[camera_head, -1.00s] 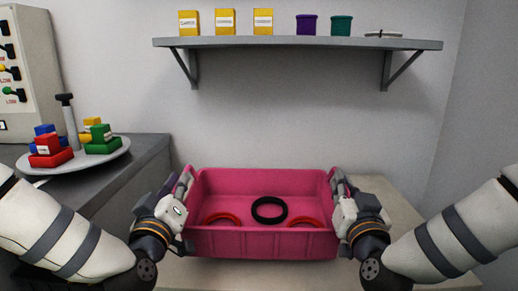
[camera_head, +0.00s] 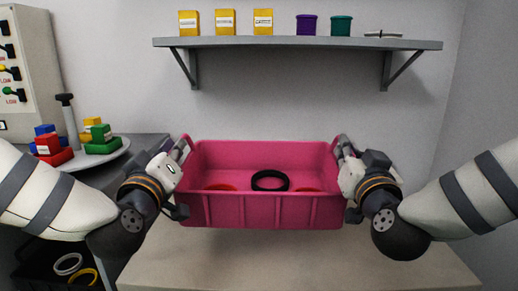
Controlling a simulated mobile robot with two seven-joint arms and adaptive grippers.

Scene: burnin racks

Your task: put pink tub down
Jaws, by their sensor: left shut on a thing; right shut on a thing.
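The pink tub (camera_head: 262,211) is in the middle of the head view, level, above a pale table top (camera_head: 300,264). Inside it lie a black ring (camera_head: 270,187) and two red rings, one at the left (camera_head: 221,187) and one at the right (camera_head: 307,189), partly hidden by the tub's front wall. My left gripper (camera_head: 181,160) is shut on the tub's left side. My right gripper (camera_head: 345,158) is shut on its right side. The fingertips are partly hidden at the tub's rims. I cannot tell exactly how high the tub is above the table.
A wall shelf (camera_head: 300,43) with boxes and tubs is above. White (camera_head: 68,264) and yellow (camera_head: 84,277) rings lie low at the left. The table's front is clear.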

